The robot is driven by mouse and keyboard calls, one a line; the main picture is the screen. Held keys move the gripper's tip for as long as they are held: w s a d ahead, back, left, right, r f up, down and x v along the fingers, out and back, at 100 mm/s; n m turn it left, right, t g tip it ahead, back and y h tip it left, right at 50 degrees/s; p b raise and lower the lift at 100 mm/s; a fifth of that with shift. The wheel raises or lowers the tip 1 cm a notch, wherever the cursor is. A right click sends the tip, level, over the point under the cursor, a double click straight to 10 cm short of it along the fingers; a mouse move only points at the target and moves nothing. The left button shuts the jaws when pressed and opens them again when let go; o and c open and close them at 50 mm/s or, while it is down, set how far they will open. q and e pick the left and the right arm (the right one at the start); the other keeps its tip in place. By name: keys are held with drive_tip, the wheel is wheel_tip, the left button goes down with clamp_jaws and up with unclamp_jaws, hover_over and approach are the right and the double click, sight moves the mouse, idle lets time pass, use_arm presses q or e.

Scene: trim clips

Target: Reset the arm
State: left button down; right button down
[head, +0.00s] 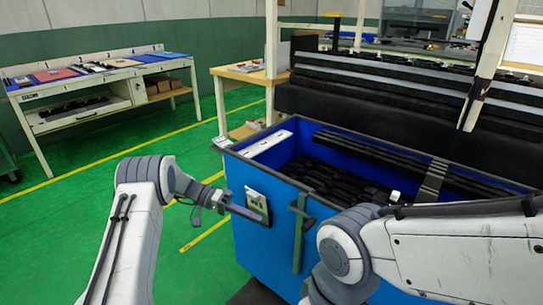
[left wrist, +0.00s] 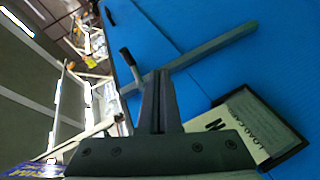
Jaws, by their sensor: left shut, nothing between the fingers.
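My left gripper (head: 246,212) is beside the near side of the blue bin (head: 255,182), in front of the label holder (head: 257,200). Its fingers point right in the head view. In the left wrist view its fingers (left wrist: 160,74) are together, with nothing between them. I cannot tell whether it touches the bin. My right arm comes in from the right over the bin's front. The right gripper is out of sight.
The bin holds many black trim parts (head: 345,182). A green-grey handle (head: 299,232) stands on its near side, close to my left gripper. A workbench (head: 98,85) is at the back left. Open green floor lies left of the bin.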

use_arm(q)
drive_tip(key=s+d+r+g+y, duration=0.1)
drive_tip(key=s+d+r+y, duration=0.35)
drive_tip(key=s, duration=0.35)
drive_tip(key=s+d+r+g+y, duration=0.1)
drive_tip(key=s+d+r+y, duration=0.25)
drive_tip(key=s+d, duration=0.4)
drive_tip(key=s+a+m+t+y, duration=0.1)
drive_tip(key=s+a+t+y, duration=0.25)
drive_tip(key=s, duration=0.55)
drive_tip(key=s+a+t+y, duration=0.2)
drive_tip(key=s+a, duration=0.2)
drive_tip(key=s, duration=0.6)
wheel_tip(320, 180, up, 26)
drive_tip(key=p, duration=2.5)
drive_tip(key=shift+w+d+f, duration=0.2)
drive_tip(key=shift+w, duration=0.05)
